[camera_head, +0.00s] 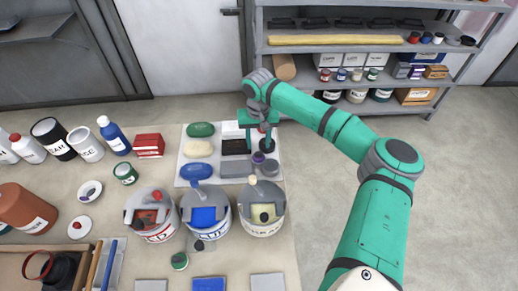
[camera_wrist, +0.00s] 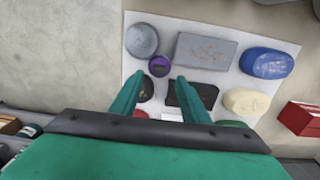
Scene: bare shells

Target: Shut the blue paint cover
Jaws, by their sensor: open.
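The blue paint can (camera_head: 205,226) stands in the middle of a row of three white cans in the head view. Its grey cover (camera_head: 208,194) is at the back of the rim, and blue paint (camera_head: 203,217) shows at the front, so the can is at least partly open. My gripper (camera_head: 260,147) is above the white mat, behind and to the right of the blue can. In the wrist view my gripper (camera_wrist: 158,82) has its fingers apart, with a small purple-topped item (camera_wrist: 159,67) beyond the tips. The blue can is not in the wrist view.
The red paint can (camera_head: 160,232) and the yellowish paint can (camera_head: 264,228) flank the blue one, both with grey covers and paint showing. The mat (camera_wrist: 226,23) holds sponges and grey blocks. Bottles and jars crowd the left. Shelves (camera_head: 340,48) stand behind; floor is clear at right.

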